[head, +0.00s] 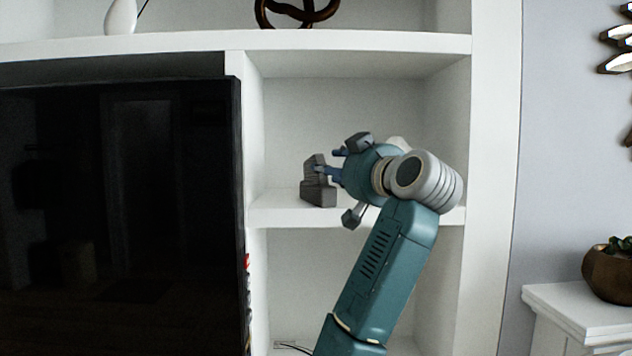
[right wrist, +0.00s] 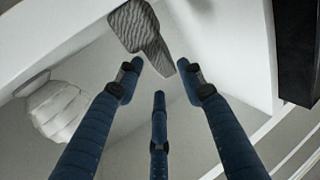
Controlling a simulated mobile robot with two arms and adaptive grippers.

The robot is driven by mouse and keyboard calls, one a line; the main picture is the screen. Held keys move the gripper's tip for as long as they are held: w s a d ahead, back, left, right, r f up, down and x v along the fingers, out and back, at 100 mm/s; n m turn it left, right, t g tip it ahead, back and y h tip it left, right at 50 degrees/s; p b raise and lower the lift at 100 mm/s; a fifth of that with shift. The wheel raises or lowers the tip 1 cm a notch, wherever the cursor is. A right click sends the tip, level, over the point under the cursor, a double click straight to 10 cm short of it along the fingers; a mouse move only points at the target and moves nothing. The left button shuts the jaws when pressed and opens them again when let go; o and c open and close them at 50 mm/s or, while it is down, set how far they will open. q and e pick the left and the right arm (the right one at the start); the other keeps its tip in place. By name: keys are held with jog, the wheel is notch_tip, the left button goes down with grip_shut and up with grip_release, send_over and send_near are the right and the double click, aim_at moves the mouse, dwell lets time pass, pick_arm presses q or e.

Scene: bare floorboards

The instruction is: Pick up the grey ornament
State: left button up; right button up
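The grey ornament (head: 319,194) is a dark, ridged, angular piece standing on the middle shelf of the white unit, near its front edge. In the right wrist view the ornament (right wrist: 140,28) is at the top centre, with a narrow part reaching down towards the gap between the fingertips. My right gripper (head: 333,164) is at shelf height, just right of the ornament, fingers pointing left at it. In the right wrist view its three blue fingers (right wrist: 160,78) are spread and empty. Whether a fingertip touches the ornament is unclear. My left gripper is not in view.
The shelf (head: 280,209) has an upright wall on each side and another shelf (head: 350,42) above. A white ribbed object (right wrist: 60,108) stands behind my gripper. A dark television (head: 120,215) is at the left. A plant pot (head: 610,272) sits on a white ledge at the right.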

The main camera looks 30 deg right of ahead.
jog(key=shift+w, duration=0.45)
jog(key=w, duration=0.1)
jog(key=w+p, duration=0.1)
jog(key=w, duration=0.1)
jog(key=w+d+p, duration=0.1)
jog(key=w, duration=0.1)
jog(key=shift+f, duration=0.1)
jog(key=shift+c, duration=1.3)
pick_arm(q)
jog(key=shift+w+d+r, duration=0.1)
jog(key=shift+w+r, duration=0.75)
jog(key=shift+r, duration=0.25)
pick_arm(e)
grip_shut()
